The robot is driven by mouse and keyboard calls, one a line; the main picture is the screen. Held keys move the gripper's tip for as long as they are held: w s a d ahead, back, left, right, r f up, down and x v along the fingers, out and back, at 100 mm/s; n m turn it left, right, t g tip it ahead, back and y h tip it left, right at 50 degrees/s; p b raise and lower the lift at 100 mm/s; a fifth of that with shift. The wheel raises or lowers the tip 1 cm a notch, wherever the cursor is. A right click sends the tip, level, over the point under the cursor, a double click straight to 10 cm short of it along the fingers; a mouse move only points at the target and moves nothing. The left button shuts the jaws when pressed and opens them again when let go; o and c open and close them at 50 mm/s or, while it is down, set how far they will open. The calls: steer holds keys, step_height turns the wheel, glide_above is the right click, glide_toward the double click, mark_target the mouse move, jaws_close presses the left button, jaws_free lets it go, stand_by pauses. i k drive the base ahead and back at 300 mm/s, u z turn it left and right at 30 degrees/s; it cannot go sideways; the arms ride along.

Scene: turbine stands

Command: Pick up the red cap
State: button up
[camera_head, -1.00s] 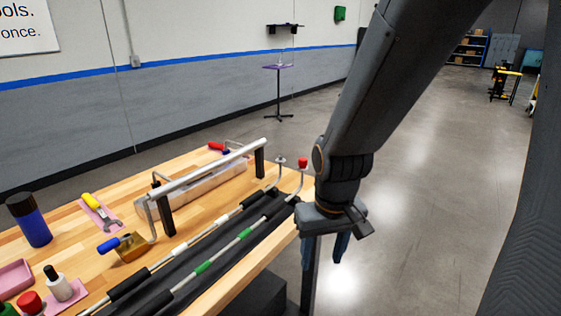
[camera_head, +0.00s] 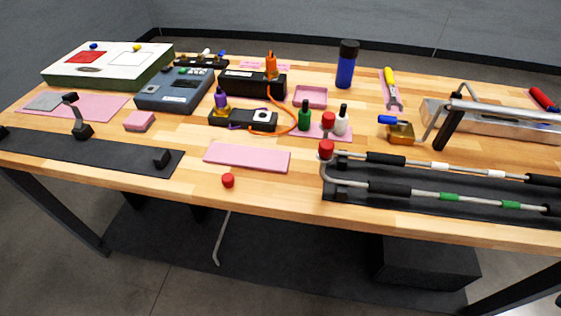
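A small red cap (camera_head: 228,181) lies alone on the bare wood near the front edge of the workbench (camera_head: 140,172), just in front of a long pink mat (camera_head: 247,157). Other red knobs or caps show too: one (camera_head: 326,150) on the end of a bent metal rod and one (camera_head: 328,120) close behind it. My gripper is not in view now, so I cannot see its fingers or its place relative to the cap.
The rods lie on a black strip (camera_head: 430,205) at right. Bare wood surrounds the cap.

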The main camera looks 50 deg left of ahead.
mark_target(228, 180)
steer(key=k, duration=0.5)
steer(key=u, duration=1.15)
steer(key=i, duration=0.2)
steer(key=z, duration=0.7)
steer(key=k, duration=0.6)
steer(key=u, duration=1.55)
